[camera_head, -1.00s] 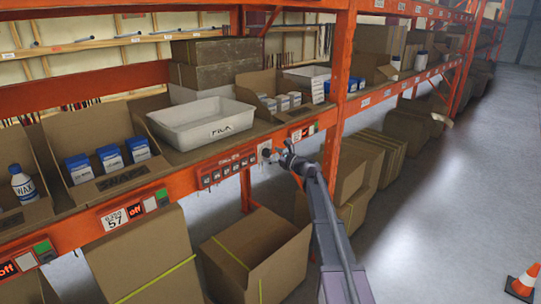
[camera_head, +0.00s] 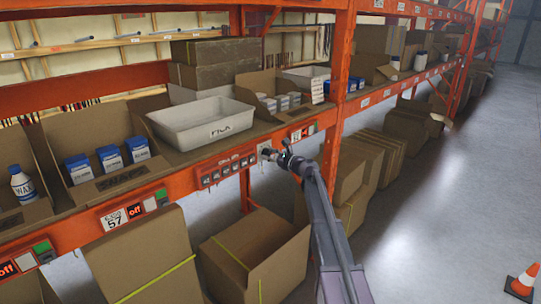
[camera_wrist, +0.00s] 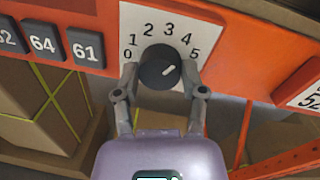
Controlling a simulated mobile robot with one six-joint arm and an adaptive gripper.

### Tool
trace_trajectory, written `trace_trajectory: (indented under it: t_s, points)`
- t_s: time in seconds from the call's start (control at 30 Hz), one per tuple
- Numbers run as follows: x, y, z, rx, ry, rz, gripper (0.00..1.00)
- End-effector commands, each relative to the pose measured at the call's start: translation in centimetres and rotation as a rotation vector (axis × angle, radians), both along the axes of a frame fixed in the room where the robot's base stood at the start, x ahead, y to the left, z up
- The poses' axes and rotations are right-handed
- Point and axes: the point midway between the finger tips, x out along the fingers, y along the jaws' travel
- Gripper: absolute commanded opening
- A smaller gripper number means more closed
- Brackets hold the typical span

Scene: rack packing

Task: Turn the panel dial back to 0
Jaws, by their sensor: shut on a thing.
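The panel dial is a round black knob (camera_wrist: 159,67) on a white plate (camera_wrist: 135,22) marked 0 to 5. Its white pointer mark is on the right side of the knob, slanting up toward the 4 and 5 side. My gripper (camera_wrist: 159,78) has one finger on each side of the knob and is shut on it. In the head view, my gripper (camera_head: 272,155) is at the dial plate (camera_head: 264,146) on the orange shelf beam, and it hides most of the knob.
Dark numbered buttons (camera_wrist: 87,47) sit left of the dial on the orange beam (camera_wrist: 230,60). A white tote (camera_head: 200,132) stands on the shelf above. Open cardboard boxes (camera_head: 225,250) are below. The floor (camera_head: 440,220) at right is clear up to an orange cone (camera_head: 524,281).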

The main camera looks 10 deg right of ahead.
Motion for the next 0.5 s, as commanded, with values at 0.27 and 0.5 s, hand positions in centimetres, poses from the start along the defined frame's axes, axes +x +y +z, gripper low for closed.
trace_trajectory:
  t_s: [0.27,0.5]
  points:
    - [0.23,-0.02,0.15,-0.051,-0.041,-0.006,0.06]
    - [0.25,0.03,0.21,-0.169,-0.127,-0.006,0.06]
